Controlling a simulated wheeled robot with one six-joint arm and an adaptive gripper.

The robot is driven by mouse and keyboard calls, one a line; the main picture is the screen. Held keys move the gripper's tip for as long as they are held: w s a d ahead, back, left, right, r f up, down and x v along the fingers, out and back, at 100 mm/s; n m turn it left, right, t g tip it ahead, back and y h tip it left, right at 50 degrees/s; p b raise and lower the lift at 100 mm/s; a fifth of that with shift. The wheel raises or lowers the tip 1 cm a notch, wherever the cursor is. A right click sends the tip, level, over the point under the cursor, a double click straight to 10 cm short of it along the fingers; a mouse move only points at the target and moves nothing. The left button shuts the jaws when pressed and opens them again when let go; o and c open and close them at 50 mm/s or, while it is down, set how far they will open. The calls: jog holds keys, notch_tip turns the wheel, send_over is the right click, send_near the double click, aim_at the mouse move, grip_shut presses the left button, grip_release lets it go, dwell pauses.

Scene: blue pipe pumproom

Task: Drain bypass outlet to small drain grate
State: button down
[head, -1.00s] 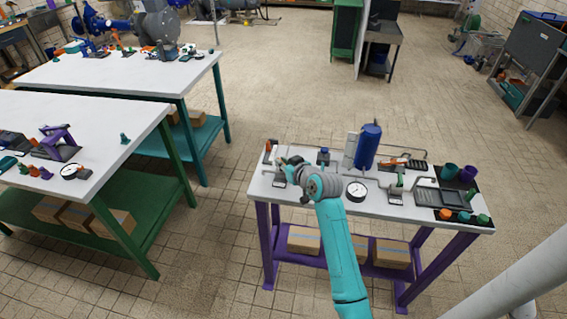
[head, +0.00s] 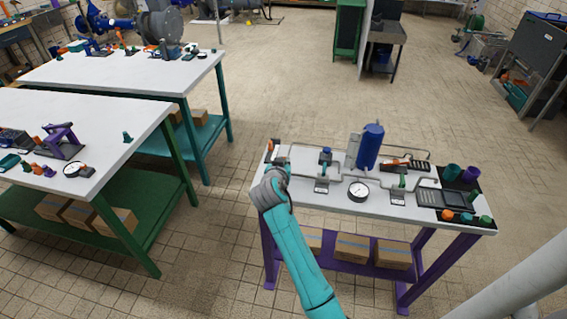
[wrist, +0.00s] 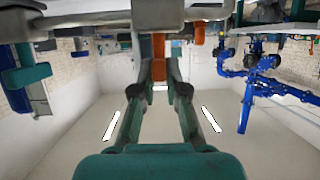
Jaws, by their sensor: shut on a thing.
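My gripper (wrist: 159,80) has its two fingers on either side of an orange handle (wrist: 158,48) in the wrist view and is shut on it. In the head view my wrist covers the fingers at the left end of the purple-legged bench (head: 325,199). A small orange part (head: 270,147) stands at that end, just beyond my wrist. Grey piping (head: 303,150) runs along the bench with a blue tank (head: 369,146), a round gauge (head: 358,191) and green-handled valves (head: 402,183). A dark tray (head: 428,198) lies at the right. I cannot tell which part is the bypass outlet.
Teal and purple cups (head: 451,172) and several small orange and teal parts (head: 466,217) stand at the bench's right end. Two white-topped tables (head: 110,133) (head: 130,74) stand to the left. Boxes (head: 392,253) sit on the lower shelf.

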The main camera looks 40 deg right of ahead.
jog(key=shift+f+m+g+h, duration=0.15)
jog(key=shift+m+g+h, duration=0.15)
jog(key=shift+m+g, duration=0.25)
jog(key=c, duration=1.2)
grip_release()
jog(key=shift+a, duration=0.1)
jog(key=v, duration=1.2)
